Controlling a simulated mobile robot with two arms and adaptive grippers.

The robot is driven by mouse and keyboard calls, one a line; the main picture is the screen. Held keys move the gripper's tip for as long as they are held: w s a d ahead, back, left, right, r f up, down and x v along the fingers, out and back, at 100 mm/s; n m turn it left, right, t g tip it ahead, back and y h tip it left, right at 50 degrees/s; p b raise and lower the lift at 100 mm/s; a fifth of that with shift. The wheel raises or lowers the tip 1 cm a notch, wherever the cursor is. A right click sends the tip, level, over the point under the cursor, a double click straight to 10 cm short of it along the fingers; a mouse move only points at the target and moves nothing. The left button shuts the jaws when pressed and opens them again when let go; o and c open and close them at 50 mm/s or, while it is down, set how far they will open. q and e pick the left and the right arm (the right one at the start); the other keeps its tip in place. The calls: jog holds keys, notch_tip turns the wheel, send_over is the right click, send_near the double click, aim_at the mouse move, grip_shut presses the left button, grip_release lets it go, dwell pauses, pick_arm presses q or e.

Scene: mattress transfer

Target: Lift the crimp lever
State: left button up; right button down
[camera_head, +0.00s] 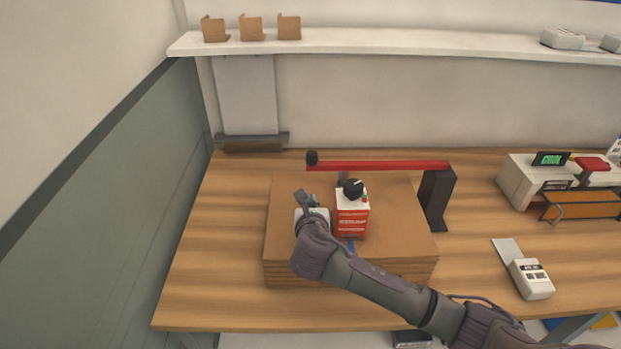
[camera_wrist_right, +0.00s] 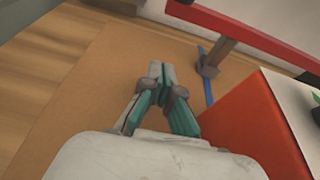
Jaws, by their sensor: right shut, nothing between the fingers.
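The crimp lever (camera_head: 385,165) is a long red bar with a black knob (camera_head: 312,157) at its left end. Its right end meets a dark upright post (camera_head: 437,195). The bar spans level above the back of a stack of brown cardboard sheets (camera_head: 400,230). In the wrist view the red bar (camera_wrist_right: 245,32) crosses the top right, and its knob is out of frame. My right gripper (camera_head: 304,196) is over the left part of the stack, in front of and below the knob, apart from it. In the wrist view its fingertips (camera_wrist_right: 162,68) are together and empty.
A red and white box (camera_head: 351,221) with a black dial stands on the stack, close right of my gripper. A blue strip (camera_wrist_right: 206,80) lies beyond the fingers. A white device (camera_head: 531,279) and a printer-like machine (camera_head: 522,180) are farther right. The table's left side is clear.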

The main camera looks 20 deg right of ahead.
aim_at(310, 190)
jog(key=x, duration=0.7)
jog(key=shift+w, duration=0.25)
notch_tip(310, 190, up, 3)
jog(key=shift+s+p, duration=0.1)
jog(key=shift+p, duration=0.95)
jog(key=shift+s+r, duration=0.1)
jog(key=shift+r, duration=0.25)
jog(key=shift+s+r, duration=0.1)
jog(key=shift+r, duration=0.15)
pick_arm(q)
jog(key=r, duration=0.1)
jog(key=w+r, duration=0.1)
jog(key=shift+r, duration=0.3)
pick_arm(e)
jog(key=shift+f, duration=0.1)
